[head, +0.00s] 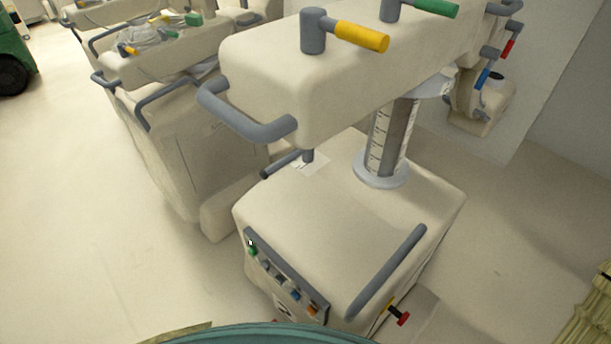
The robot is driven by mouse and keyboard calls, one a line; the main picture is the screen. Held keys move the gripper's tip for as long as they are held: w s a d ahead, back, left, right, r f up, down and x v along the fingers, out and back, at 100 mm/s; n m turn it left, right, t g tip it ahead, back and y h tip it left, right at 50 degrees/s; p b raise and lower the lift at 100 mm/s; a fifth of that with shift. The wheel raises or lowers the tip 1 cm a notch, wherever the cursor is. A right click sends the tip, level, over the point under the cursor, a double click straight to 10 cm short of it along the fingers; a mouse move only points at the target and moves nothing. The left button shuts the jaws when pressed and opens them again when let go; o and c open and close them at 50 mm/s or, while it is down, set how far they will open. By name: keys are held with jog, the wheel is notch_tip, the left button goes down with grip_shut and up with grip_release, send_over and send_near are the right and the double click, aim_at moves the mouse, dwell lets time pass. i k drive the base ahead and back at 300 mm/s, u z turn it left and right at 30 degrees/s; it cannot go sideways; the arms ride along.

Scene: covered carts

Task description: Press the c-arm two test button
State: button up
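A cream C-arm unit (335,214) stands close in front of me in the head view, with a graduated column (391,140) rising from its boxy base. A grey control strip (285,272) runs along the lower left edge of the base. It carries a row of small buttons, including a green one (253,251) at the upper end, a blue one (296,295) and an orange one (311,310) at the lower end. Labels are too small to read, so I cannot tell which is the test button or which unit is number two. My gripper is not in view.
A grey bar handle (387,271) and a red-tipped knob (402,318) are on the base's right side. An overhead arm with a grey handle (246,115) and a yellow lever (361,37) overhangs it. Similar covered units (165,55) stand behind left. Floor (75,215) at left is clear.

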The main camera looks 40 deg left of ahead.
aim_at(294, 295)
jog(key=z, duration=0.55)
jog(key=k, duration=0.75)
jog(key=u, duration=1.3)
jog(key=i, duration=0.5)
